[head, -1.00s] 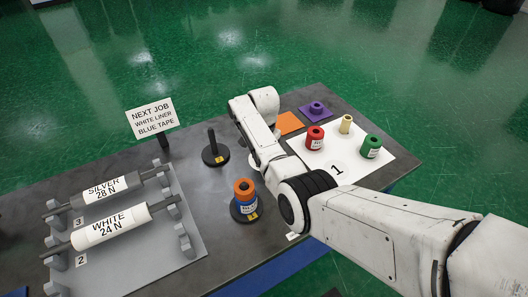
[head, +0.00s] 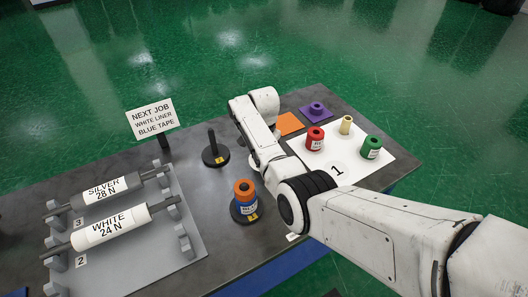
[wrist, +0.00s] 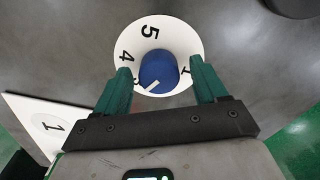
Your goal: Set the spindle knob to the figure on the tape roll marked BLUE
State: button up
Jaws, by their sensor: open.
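In the wrist view a blue knob (wrist: 157,69) with a white pointer line sits on a round white dial (wrist: 180,36). The figures 5 and 4 show; one near the pointer, at lower left, is partly hidden and looks like 3. My gripper (wrist: 160,66) is open, its green fingers at either side of the knob; I cannot tell whether they touch it. In the head view the blue tape roll (head: 247,207) stands on a black-based post under an orange roll (head: 244,188). Its white label is too small to read. My arm hides the knob in this view.
A sign (head: 152,119) reads white liner, blue tape. White (head: 110,225) and silver (head: 107,190) rolls lie in a rack at left. An empty post (head: 214,150) stands behind the blue roll. Red (head: 314,138) and green (head: 371,147) rolls stand on a white mat (head: 352,170) marked 1.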

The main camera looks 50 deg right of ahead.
notch_tip(320, 180, up, 11)
jog(key=b, duration=0.1)
jog(key=shift+f, duration=0.15)
dwell(0.4)
jog(key=shift+s, duration=0.15)
dwell(0.4)
